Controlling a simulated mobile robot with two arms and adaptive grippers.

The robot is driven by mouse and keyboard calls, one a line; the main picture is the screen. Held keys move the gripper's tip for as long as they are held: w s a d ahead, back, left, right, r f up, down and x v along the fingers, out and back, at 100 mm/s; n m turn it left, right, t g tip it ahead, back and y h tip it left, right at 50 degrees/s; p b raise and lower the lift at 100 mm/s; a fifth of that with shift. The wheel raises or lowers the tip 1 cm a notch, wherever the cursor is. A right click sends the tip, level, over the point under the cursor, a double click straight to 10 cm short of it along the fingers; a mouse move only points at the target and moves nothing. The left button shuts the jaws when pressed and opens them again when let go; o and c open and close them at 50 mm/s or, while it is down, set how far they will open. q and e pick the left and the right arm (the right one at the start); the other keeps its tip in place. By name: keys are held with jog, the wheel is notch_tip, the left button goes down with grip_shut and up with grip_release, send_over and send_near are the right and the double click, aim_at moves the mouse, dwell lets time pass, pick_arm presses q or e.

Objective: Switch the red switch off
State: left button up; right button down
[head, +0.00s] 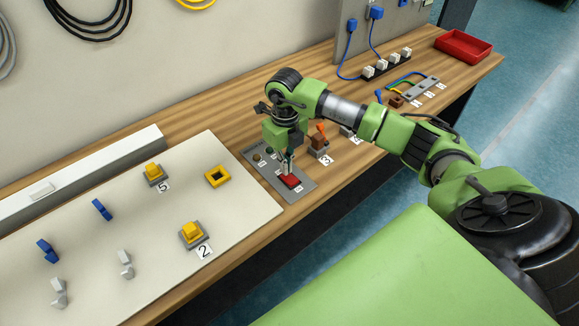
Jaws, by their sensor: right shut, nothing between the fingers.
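The red switch (291,181) is a small red rocker on a grey panel (309,190) near the middle of the bench. My right gripper (286,171) points down right over the switch, its shut fingertips at or just above its upper end. I cannot tell whether the fingertips touch it. The gripper hides part of the switch and the panel behind it. Which way the rocker is tipped is too small to tell. My left gripper is not in view.
A white board (150,215) with yellow and blue parts lies left of the panel. An orange-handled lever (320,138) stands close to the right of my gripper. Farther back are plugs on a power strip (385,66) and a red tray (463,46).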

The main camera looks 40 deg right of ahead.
jog(key=shift+r+p, duration=1.55)
jog(key=shift+r, duration=1.3)
